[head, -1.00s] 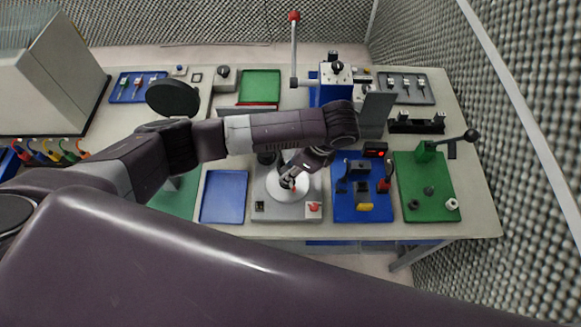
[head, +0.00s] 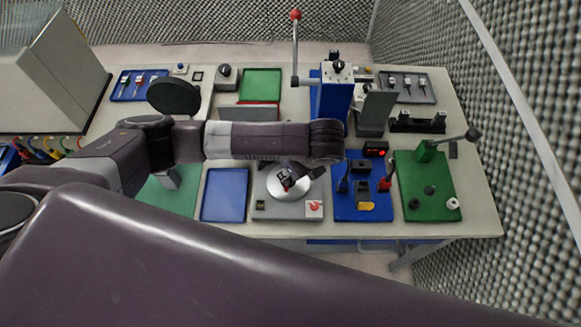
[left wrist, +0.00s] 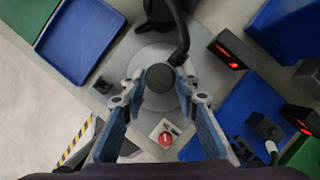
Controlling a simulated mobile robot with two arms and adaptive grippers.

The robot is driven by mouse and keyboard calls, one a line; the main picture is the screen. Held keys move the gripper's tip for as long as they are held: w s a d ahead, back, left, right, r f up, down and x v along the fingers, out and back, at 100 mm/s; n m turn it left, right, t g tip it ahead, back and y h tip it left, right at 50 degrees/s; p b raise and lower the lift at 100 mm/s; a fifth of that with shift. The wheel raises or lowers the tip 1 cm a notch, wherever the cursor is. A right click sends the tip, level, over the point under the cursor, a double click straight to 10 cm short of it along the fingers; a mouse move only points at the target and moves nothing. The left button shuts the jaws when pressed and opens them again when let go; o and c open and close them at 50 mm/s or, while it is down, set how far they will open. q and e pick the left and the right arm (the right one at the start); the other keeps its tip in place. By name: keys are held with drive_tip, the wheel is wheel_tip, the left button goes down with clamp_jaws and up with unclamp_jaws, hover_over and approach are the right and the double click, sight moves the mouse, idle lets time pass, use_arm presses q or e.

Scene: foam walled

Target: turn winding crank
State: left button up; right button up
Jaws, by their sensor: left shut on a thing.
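The winding crank is a grey base (head: 275,212) with a pale round disc (head: 278,194) on top. My left gripper (head: 286,182) is over the disc in the head view, coming down from above, and partly hides it. In the left wrist view the dark round crank knob (left wrist: 159,78) sits between the two fingertips of my left gripper (left wrist: 161,88), which is shut on it. The disc (left wrist: 147,63) and a dark curved arm (left wrist: 183,45) show behind the knob. My right gripper is not in view.
A red button (head: 314,206) is on the base's front right corner. A blue tray (head: 224,195) lies to the left. A blue panel (head: 345,211) with levers and a green board (head: 420,190) with a lever lie to the right. A blue lever press (head: 328,95) stands behind.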

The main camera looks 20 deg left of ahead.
use_arm(q)
drive_tip(key=shift+s+a+r+m+t+h, duration=0.15)
drive_tip(key=shift+m+t+h, duration=0.3)
drive_tip(key=shift+m, duration=1.25)
drive_tip(key=shift+w+a+f+m+t+h, duration=0.1)
drive_tip(key=shift+m+t+h, duration=0.35)
drive_tip(key=shift+m, duration=1.25)
drive_tip(key=shift+a+m+h, duration=0.15)
drive_tip(key=shift+m+h, duration=0.55)
drive_tip(key=shift+m, duration=0.95)
drive_tip(key=shift+a+m+h, duration=0.1)
drive_tip(key=shift+m+h, duration=0.6)
drive_tip(key=shift+m, duration=0.95)
drive_tip(key=shift+a+m+h, duration=0.15)
drive_tip(key=shift+m+h, duration=0.65)
drive_tip(key=shift+m, duration=1.3)
drive_tip(key=shift+m+g+h, duration=0.6)
drive_tip(key=shift+m+g, duration=0.2)
drive_tip(key=shift+m, duration=1.4)
drive_tip(key=shift+m, duration=0.4)
drive_tip(key=o, duration=1.1)
drive_tip(key=v, duration=1.2)
drive_tip(key=shift+w+a, duration=0.15)
drive_tip(key=shift+w, duration=0.1)
